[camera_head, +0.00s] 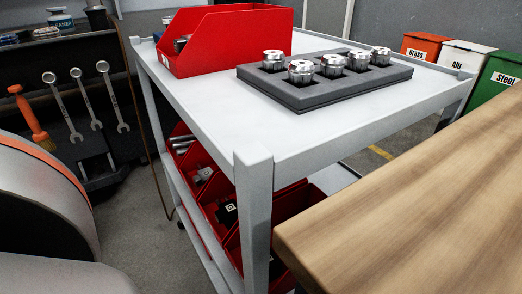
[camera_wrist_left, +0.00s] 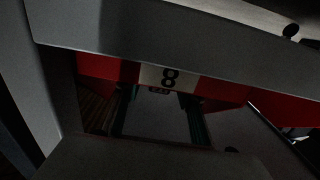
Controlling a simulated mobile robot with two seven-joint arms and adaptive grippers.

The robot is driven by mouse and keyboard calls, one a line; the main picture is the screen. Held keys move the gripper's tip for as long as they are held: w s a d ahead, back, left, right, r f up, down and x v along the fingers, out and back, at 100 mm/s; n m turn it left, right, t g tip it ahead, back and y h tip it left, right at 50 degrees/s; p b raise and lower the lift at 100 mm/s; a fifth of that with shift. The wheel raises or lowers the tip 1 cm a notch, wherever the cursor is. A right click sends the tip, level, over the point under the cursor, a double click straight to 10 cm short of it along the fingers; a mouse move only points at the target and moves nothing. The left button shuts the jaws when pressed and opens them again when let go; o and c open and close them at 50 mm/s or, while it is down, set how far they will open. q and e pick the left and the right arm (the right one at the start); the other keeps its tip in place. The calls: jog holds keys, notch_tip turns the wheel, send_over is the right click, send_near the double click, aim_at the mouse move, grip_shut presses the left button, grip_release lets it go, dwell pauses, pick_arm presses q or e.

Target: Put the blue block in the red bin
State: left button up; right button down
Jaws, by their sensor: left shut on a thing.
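A red bin (camera_head: 222,38) stands on the trolley's top at the back left in the head view, with metal pieces partly showing inside. Other red bins (camera_head: 192,172) sit on the shelf below. The dark left wrist view shows a red bin front (camera_wrist_left: 215,90) with a white label reading 8. My left gripper (camera_wrist_left: 160,110) appears there as two dark fingers, shut on a dark grey thing (camera_wrist_left: 160,122) below the label. Its colour and shape are too dark to tell. I see no clearly blue block. My right gripper is in neither view.
The grey trolley (camera_head: 185,75) carries a foam tray (camera_head: 325,92) with several metal parts. A wooden table (camera_head: 430,205) fills the right front. Brass, Alu and Steel bins stand behind it. Wrenches (camera_head: 72,115) hang at the left. The trolley top's front left is clear.

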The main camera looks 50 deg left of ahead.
pick_arm(q)
jog(key=o, duration=1.2)
jog(key=shift+o, duration=0.2)
jog(key=shift+s, duration=0.15)
jog(key=s+a, duration=0.1)
jog(key=s, duration=1)
jog(key=shift+s, duration=0.4)
jog(key=shift+r, duration=0.1)
